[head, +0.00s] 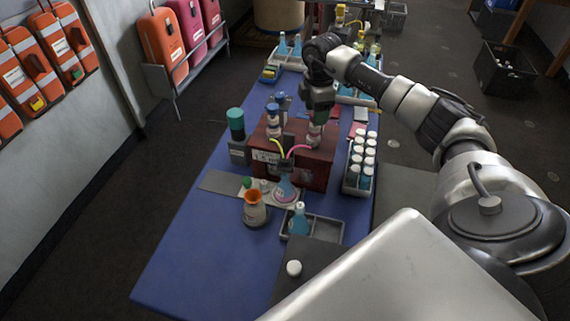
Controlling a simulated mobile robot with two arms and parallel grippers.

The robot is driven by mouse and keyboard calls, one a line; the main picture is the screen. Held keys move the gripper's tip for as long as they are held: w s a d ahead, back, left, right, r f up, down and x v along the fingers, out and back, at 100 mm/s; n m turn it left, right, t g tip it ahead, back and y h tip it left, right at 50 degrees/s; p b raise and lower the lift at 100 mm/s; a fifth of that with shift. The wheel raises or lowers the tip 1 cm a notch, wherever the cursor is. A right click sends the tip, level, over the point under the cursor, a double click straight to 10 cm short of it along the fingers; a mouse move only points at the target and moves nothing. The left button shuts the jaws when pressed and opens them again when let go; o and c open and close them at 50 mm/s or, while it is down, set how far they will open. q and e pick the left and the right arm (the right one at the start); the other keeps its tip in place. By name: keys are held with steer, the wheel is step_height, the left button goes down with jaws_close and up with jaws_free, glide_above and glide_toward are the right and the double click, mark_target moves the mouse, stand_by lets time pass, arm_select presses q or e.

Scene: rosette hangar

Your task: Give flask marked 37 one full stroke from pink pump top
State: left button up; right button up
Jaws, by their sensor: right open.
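A red box (315,172) stands on the blue table with pump bottles in its top. A yellow tube (276,146) and a pink tube (299,149) curve out over its front. A conical flask with blue liquid (285,189) stands on a pale plate in front of the box, below the tube ends. No number on it is readable. My right gripper (318,118) is open and points down over the right pump of the box, close to its top; the gripper hides the pump top and its colour. My left gripper is out of view.
A rack of white-capped bottles (352,184) stands right of the box. The blue table's front left (200,255) is clear.

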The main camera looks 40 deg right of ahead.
step_height(320, 180, up, 7)
steer(key=p, duration=0.6)
stand_by(0.4)
stand_by(0.5)
